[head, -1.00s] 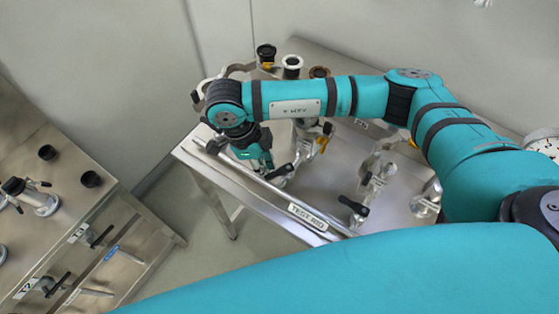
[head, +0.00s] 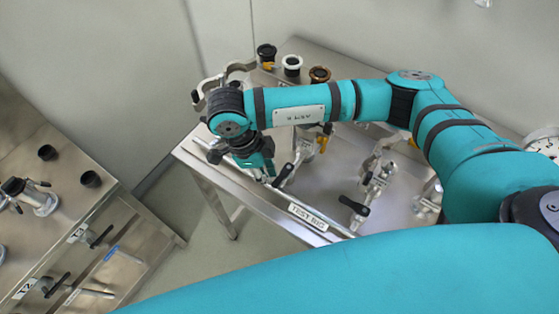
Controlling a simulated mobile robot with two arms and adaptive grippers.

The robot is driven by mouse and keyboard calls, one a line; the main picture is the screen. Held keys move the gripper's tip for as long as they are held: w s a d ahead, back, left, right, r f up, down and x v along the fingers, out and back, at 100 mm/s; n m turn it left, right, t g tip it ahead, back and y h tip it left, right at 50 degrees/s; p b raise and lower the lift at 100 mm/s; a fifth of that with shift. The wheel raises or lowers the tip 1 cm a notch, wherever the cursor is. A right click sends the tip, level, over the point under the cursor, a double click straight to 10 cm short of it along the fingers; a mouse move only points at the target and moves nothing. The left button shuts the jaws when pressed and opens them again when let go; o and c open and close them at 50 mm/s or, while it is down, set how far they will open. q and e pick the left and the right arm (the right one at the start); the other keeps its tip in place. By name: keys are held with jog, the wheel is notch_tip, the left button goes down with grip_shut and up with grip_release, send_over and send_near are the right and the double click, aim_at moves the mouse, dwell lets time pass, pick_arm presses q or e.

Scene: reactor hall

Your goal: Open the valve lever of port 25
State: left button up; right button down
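My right gripper (head: 264,176) hangs over the front left part of the test rig table (head: 318,237), near its front rail. Its fingers point down and to the right, beside a black-handled valve lever (head: 283,174). Whether they touch the lever, and how far they are open, is too small to tell. A second black valve lever (head: 354,205) lies further right on a metal fitting. No port number 25 is readable. My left gripper is not in view.
Black, white and brown ringed cups (head: 292,65) stand at the table's back left, near a curved metal bracket (head: 238,68). A steel cabinet (head: 110,215) with handles and fittings stands at left. A floor gap separates it from the table. A gauge (head: 543,144) shows at right.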

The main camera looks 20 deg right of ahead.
jog(key=shift+w+b, duration=0.5)
jog(key=shift+b, duration=0.15)
jog(key=shift+w+r+p, duration=0.1)
jog(key=shift+r+p, duration=0.25)
jog(key=shift+r, duration=0.15)
jog(key=d+p+v, duration=0.1)
jog(key=p+v, duration=0.1)
jog(key=v, duration=0.4)
jog(key=shift+s, duration=0.3)
jog(key=shift+d+r, duration=0.1)
